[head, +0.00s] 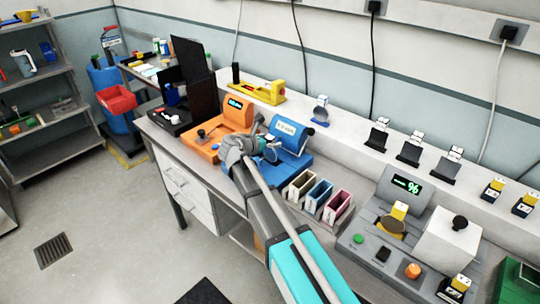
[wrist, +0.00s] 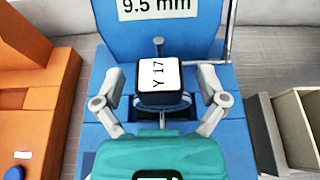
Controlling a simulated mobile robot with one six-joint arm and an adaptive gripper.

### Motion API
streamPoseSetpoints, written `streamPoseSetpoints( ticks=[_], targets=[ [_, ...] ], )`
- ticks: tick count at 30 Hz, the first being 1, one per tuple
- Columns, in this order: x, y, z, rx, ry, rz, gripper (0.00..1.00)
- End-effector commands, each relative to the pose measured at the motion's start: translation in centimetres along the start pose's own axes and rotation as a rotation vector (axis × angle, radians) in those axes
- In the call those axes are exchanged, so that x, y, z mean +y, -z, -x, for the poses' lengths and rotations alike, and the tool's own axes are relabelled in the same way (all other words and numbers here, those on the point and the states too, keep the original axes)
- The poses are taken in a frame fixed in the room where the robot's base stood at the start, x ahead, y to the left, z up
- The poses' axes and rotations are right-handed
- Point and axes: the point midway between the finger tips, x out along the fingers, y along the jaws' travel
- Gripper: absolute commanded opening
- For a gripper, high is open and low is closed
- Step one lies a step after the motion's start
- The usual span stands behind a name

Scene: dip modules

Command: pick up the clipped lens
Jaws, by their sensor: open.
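A dark block with a white top label reading "Y 17" (wrist: 158,75) sits on the blue device (wrist: 190,40), below its "9.5 mm" sign, in the wrist view. I take it to be the clipped lens; its lower part and any glass are hidden. My gripper (wrist: 158,88) is open, with one finger on each side of the block and a visible gap on both sides. In the head view my gripper (head: 262,150) is over the front of the blue device (head: 291,135), and the block is not clear there.
An orange device (head: 235,112) stands left of the blue one. Several narrow open bins (head: 318,193) stand close on the right. A thin metal rod (wrist: 228,35) rises beside the sign. A grey scale unit (head: 400,190) is farther right.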

Motion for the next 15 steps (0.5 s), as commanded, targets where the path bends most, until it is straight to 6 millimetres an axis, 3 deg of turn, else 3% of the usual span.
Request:
streamPoseSetpoints(
  ticks=[10,15],
  targets=[
    [0.03,0.02,0.08,0.000,-0.001,0.000,0.92],
    [0.03,0.02,0.08,0.000,-0.001,0.000,0.60]
  ],
)
